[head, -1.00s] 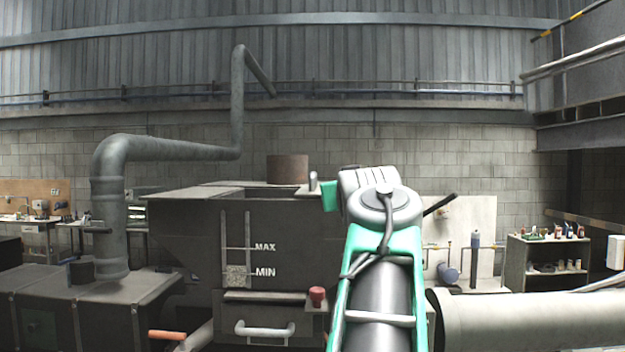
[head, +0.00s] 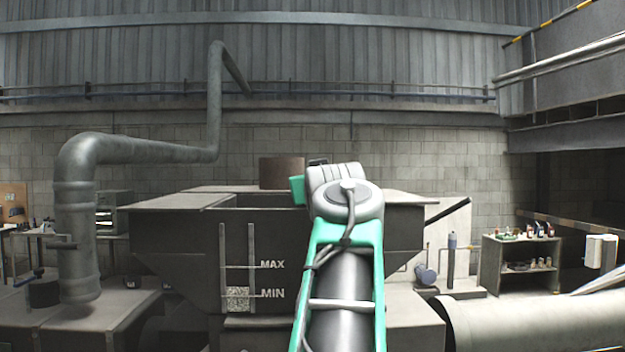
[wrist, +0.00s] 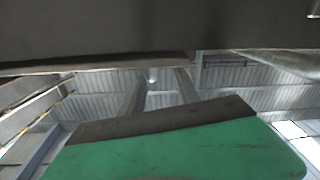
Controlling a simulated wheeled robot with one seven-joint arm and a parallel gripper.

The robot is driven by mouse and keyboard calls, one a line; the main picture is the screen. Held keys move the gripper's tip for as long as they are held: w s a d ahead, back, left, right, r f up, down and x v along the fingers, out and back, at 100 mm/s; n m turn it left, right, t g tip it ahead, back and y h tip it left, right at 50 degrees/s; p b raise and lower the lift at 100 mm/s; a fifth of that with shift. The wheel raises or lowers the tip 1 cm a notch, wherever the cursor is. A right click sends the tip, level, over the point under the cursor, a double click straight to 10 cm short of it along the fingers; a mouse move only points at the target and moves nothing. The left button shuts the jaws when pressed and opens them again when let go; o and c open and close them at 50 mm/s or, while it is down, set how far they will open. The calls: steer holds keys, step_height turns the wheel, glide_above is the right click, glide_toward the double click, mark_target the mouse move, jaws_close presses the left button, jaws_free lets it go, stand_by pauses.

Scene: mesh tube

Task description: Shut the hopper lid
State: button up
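The dark hopper (head: 185,240), with a MAX/MIN sight gauge (head: 237,268) on its front, stands in front of me in the head view. Its top shows a dark opening (head: 262,201) beside a flat top plate (head: 180,201) on the left. I cannot tell for certain which panel is the lid. My gripper (head: 298,190) is at the hopper's top, right of the visible opening, mostly hidden behind my wrist. In the wrist view one green finger (wrist: 185,150) with a dark pad shows below a dark flat surface (wrist: 150,28); a gap lies between them. The gripper's opening cannot be judged.
A large grey pipe (head: 75,220) rises at left, and another pipe (head: 535,318) lies at lower right. A shelf (head: 520,262) stands behind.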

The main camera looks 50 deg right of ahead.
steer(key=w+d, duration=0.1)
steer(key=d, duration=0.1)
steer(key=w+d+p, duration=0.1)
steer(key=d, duration=0.1)
steer(key=w+d+p, duration=0.1)
steer(key=d, duration=0.1)
steer(key=shift+w+d+f, duration=0.1)
steer(key=shift+w+d, duration=0.1)
steer(key=shift+c, duration=0.2)
steer(key=shift+a, duration=0.1)
jaws_close()
stand_by(0.7)
